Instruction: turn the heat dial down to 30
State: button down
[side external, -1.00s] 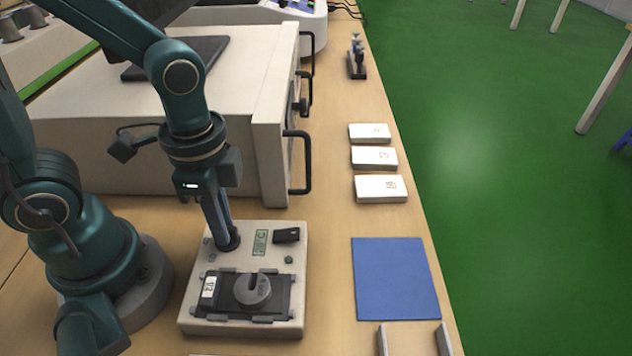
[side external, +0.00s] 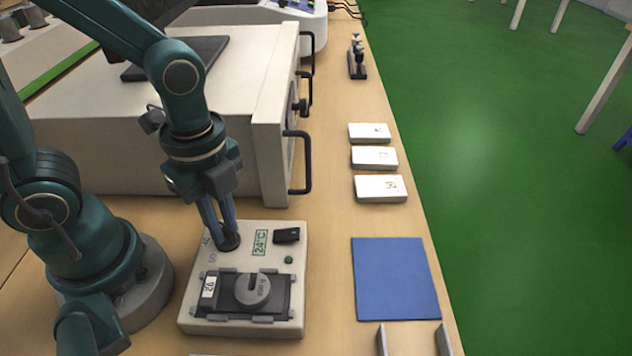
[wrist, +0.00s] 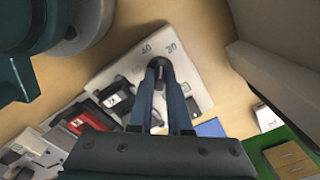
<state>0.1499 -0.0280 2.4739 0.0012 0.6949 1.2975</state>
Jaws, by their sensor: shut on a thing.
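The heat dial (side external: 229,244) is a dark round knob at the back left of a white heater unit (side external: 240,328). My gripper (side external: 227,236) points down from above and its two fingers are shut on the dial. In the wrist view the fingers close around the dial (wrist: 160,64), and the printed marks 40 and 30 show just beyond it. The fingers hide the dial's pointer, so I cannot tell its exact setting. A small green display (side external: 261,242) beside the dial reads 24°C.
The unit also has a black switch (side external: 286,236), a green button (side external: 288,259) and a dark plate holding a round grey piece (side external: 252,289). A large cream cabinet (side external: 271,160) stands close behind. A blue mat (side external: 394,280) and white boxes (side external: 381,188) lie to the right.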

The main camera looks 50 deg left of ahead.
aim_at(223, 227)
jog(key=shift+m, duration=2.2)
jog(key=c, duration=1)
grip_release()
jog(key=shift+r, duration=2.25)
